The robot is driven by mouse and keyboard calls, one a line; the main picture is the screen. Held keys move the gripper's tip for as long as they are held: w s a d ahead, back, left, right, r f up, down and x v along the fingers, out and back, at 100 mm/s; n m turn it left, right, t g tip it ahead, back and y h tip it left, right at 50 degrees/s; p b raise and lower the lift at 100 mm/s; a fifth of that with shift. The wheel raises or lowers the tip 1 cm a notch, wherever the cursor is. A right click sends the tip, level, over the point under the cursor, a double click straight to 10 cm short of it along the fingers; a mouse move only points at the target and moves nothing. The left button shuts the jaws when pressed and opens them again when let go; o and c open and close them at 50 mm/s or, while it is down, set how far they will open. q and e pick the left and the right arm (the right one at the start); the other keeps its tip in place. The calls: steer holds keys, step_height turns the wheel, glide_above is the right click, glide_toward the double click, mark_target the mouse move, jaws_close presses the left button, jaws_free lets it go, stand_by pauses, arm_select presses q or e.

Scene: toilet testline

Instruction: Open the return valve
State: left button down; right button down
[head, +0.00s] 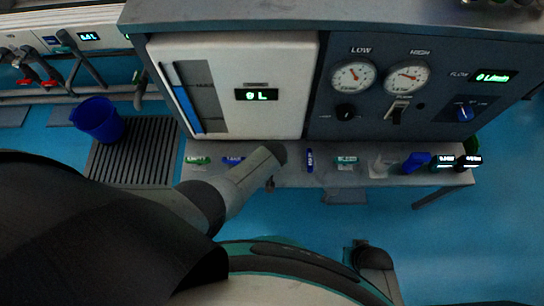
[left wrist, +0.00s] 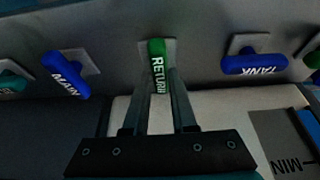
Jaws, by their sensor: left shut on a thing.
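The return valve's green handle (left wrist: 157,65), marked RETURN, shows in the left wrist view. It points straight down the picture from its mount on the grey ledge. My left gripper (left wrist: 160,88) is shut on this handle, with one finger on each side of it. In the head view my left arm reaches over the ledge and hides the return valve and the fingertips.
A blue TANK handle (left wrist: 254,65) and a tilted blue MAIN handle (left wrist: 66,73) flank it. A green handle (head: 197,160) and a teal handle (head: 346,160) also sit on the ledge. A white tank panel (head: 225,55) rises behind. A blue bucket (head: 98,120) stands left.

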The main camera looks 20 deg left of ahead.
stand_by(0.3)
arm_select(q)
steer(key=c, duration=0.7)
jaws_free()
arm_select(e)
steer(key=shift+s+a, duration=0.1)
steer(key=shift+a, duration=0.1)
arm_select(q)
steer(key=shift+r, duration=0.2)
steer(key=p+v, duration=0.4)
steer(key=v, duration=0.1)
steer(key=shift+p, duration=0.3)
arm_select(e)
steer(key=s+d+f, duration=0.4)
steer(key=s+d, duration=0.2)
steer(key=s, duration=0.1)
arm_select(q)
steer(key=p+v, duration=0.7)
steer(key=v, duration=0.3)
steer(key=shift+s+d+f, duration=0.1)
arm_select(e)
steer(key=s+a+r+g, duration=0.1)
steer(key=s+a+r, duration=0.3)
steer(key=s+r, duration=0.2)
steer(key=shift+s+a, duration=0.3)
steer(key=shift+s, duration=0.25)
steer(key=shift+r, duration=0.1)
